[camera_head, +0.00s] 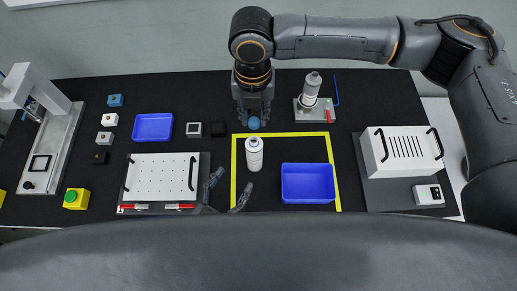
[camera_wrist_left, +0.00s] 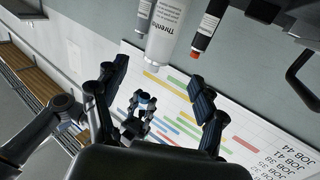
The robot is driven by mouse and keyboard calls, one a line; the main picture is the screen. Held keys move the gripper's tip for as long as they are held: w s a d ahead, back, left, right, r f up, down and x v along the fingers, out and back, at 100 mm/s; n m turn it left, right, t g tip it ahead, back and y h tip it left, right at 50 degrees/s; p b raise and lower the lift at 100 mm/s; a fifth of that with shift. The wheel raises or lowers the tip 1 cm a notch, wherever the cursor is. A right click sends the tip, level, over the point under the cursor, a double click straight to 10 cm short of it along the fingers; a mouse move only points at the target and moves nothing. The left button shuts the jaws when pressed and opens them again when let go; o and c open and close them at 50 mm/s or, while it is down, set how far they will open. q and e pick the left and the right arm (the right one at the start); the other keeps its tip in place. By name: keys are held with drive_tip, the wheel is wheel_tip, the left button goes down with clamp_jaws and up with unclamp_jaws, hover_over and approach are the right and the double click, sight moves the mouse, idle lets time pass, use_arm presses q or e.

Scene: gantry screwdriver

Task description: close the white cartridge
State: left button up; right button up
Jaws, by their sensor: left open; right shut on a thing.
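The white cartridge (camera_head: 254,158) stands upright inside the yellow tape outline. A white cartridge (camera_wrist_left: 165,30) also shows large and inverted in the left wrist view, beyond my left fingers. My right gripper (camera_head: 253,118) is shut on a small blue round piece (camera_head: 254,124), behind the cartridge's top in the head view. The blue piece (camera_wrist_left: 147,100) also shows small in the left wrist view. I cannot tell whether it touches the cartridge. My left gripper (camera_head: 227,190) is open and empty, in front and to the left of the cartridge.
A second white cartridge (camera_head: 311,88) stands in a metal holder (camera_head: 314,112). A blue tray (camera_head: 308,184) lies to the right, another (camera_head: 153,127) to the left. A white perforated plate (camera_head: 160,176) is beside my left gripper. A white slotted box (camera_head: 402,150) stands far right.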

sight(250, 155)
drive_tip(key=shift+s+a+r, duration=0.1)
drive_tip(key=shift+s+a, duration=0.1)
drive_tip(key=shift+s, duration=0.1)
drive_tip(key=shift+w, duration=0.1)
use_arm(q)
drive_tip(key=x, duration=1.1)
drive_tip(key=shift+w+d+r, duration=0.1)
drive_tip(key=shift+w+d, duration=0.1)
drive_tip(key=shift+w, duration=0.15)
use_arm(e)
drive_tip(key=shift+d, duration=0.1)
use_arm(q)
clamp_jaws()
use_arm(e)
drive_tip(key=shift+w+f, duration=0.1)
drive_tip(key=shift+f, duration=2.45)
